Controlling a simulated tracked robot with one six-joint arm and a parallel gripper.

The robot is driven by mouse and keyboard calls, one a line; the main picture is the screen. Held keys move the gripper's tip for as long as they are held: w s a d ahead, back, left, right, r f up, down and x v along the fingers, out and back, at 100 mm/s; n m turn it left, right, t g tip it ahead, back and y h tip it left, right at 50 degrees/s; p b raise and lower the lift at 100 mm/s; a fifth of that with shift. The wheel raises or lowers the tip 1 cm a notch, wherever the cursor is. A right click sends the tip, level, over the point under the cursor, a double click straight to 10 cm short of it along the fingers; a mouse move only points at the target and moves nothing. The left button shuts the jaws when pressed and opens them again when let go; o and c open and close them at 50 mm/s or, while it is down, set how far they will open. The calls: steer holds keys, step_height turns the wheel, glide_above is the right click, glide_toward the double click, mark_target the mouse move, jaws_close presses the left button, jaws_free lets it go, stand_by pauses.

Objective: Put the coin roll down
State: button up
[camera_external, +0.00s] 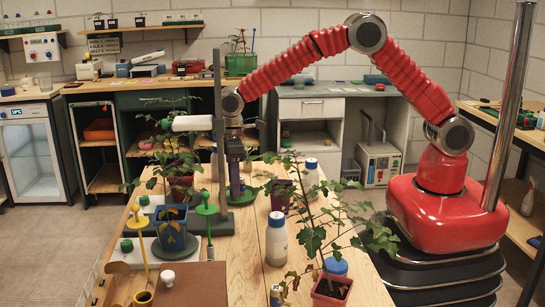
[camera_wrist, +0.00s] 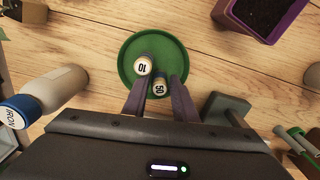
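Two coin rolls stand on end on a round green saucer (camera_wrist: 128,72) in the wrist view. One roll (camera_wrist: 143,65) is marked 10, and the other (camera_wrist: 160,88) is marked 50. My gripper (camera_wrist: 159,80) reaches over the near part of the saucer. The 50 roll is between its two fingers, close to both; I cannot tell whether they touch it. The 10 roll is just beyond, by the left fingertip. In the external view my gripper (camera_external: 235,190) points straight down, low over the green saucer (camera_external: 247,194). The rolls cannot be made out there.
A white bottle with a blue cap (camera_wrist: 48,95) lies left of my gripper in the wrist view. A purple plant pot (camera_wrist: 262,15) is at the upper right. A grey stand (camera_wrist: 225,108) is close on the right. Leafy seedlings (camera_external: 315,235) crowd the bench's front right.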

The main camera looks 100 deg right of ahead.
steer(key=shift+r, duration=0.15)
step_height(320, 180, up, 12)
stand_by(0.7)
stand_by(0.5)
